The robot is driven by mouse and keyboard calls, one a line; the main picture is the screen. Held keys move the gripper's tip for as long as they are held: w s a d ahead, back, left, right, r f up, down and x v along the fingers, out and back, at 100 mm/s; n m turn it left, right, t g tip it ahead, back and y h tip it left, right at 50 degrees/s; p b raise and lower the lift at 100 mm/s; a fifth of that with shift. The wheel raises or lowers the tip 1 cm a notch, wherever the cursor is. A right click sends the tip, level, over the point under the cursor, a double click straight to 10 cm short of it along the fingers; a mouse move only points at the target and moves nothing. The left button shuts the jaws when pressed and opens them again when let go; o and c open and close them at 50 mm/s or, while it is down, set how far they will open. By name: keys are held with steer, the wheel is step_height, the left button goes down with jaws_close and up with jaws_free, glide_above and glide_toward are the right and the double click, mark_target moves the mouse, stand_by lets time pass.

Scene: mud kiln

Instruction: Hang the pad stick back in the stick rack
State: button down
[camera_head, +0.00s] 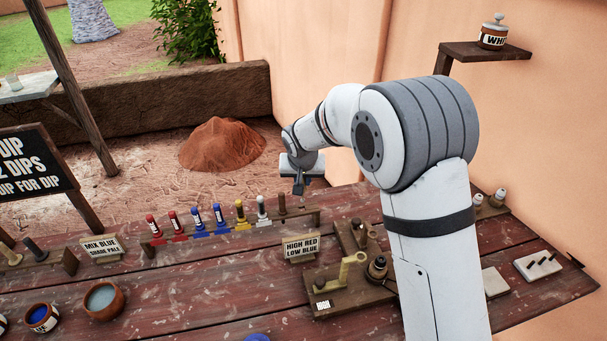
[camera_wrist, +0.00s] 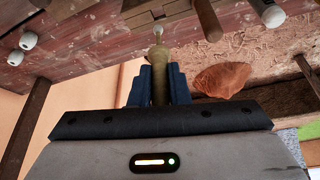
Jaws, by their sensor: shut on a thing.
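My gripper (camera_head: 299,188) points down just beyond the right end of the stick rack (camera_head: 318,217) in the head view. In the wrist view its blue fingers (camera_wrist: 158,88) are shut around an olive-tan stick (camera_wrist: 158,65) with a paler, narrow end pointing away; I take this for the pad stick. It cannot be made out in the head view. The rack holds red, blue, yellow and white sticks, with a brown stick (camera_head: 282,204) nearest the gripper. The brown stick (camera_wrist: 208,20) and white stick (camera_wrist: 268,13) also show in the wrist view.
A "HIGH RED LOW BLUE" sign (camera_head: 301,247) and a wooden fixture with a brass-coloured lever (camera_head: 342,276) stand in front of the rack. A shorter rack (camera_head: 70,262) with dark and tan sticks stands left. The orange wall (camera_head: 330,45) is close behind my arm.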

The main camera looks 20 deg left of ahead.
steer(key=shift+s+f, duration=0.1)
steer(key=shift+f, duration=0.65)
steer(key=shift+s+r+b, duration=0.1)
steer(key=shift+s+b, duration=0.1)
steer(key=shift+b, duration=0.35)
steer(key=shift+b, duration=0.6)
stand_by(0.4)
steer(key=shift+f, duration=0.2)
